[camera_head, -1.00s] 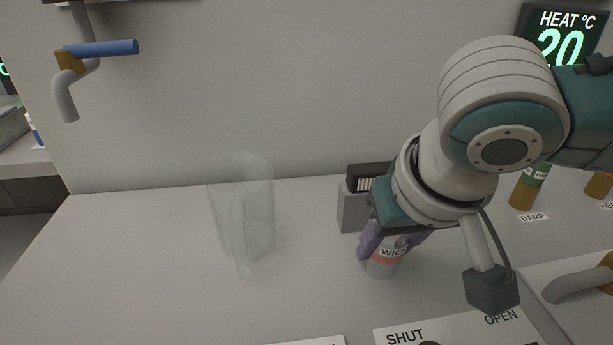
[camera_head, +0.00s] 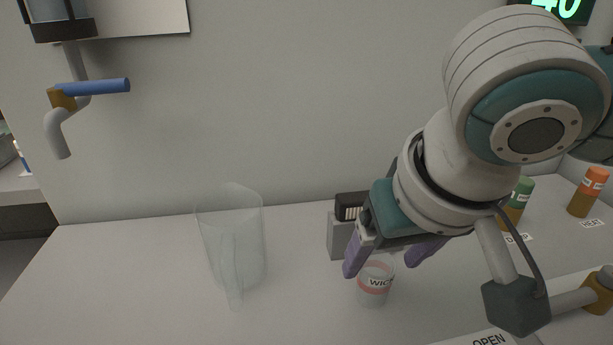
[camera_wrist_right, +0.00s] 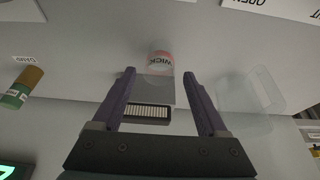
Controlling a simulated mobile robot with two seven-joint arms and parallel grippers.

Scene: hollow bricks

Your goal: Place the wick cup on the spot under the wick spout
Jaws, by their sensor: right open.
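The wick cup (camera_head: 374,284) is a small clear cup with a red band and a "WICK" label. It stands upright on the grey counter; it also shows in the wrist view (camera_wrist_right: 160,61). My right gripper (camera_head: 385,262) is open just above and behind the cup, its purple fingers apart with nothing between them. In the wrist view the cup lies just beyond the fingertips (camera_wrist_right: 160,76). A grey spout with a blue handle (camera_head: 95,87) is on the wall at upper left; no label on it is readable. I cannot make out a marked spot under it. My left gripper is not in view.
A clear pitcher (camera_head: 231,245) stands left of the cup. A small grey box with a dark top (camera_head: 341,238) is right behind the cup. Green-capped (camera_head: 515,205) and orange-capped (camera_head: 588,192) bottles stand at right. The counter's left front is clear.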

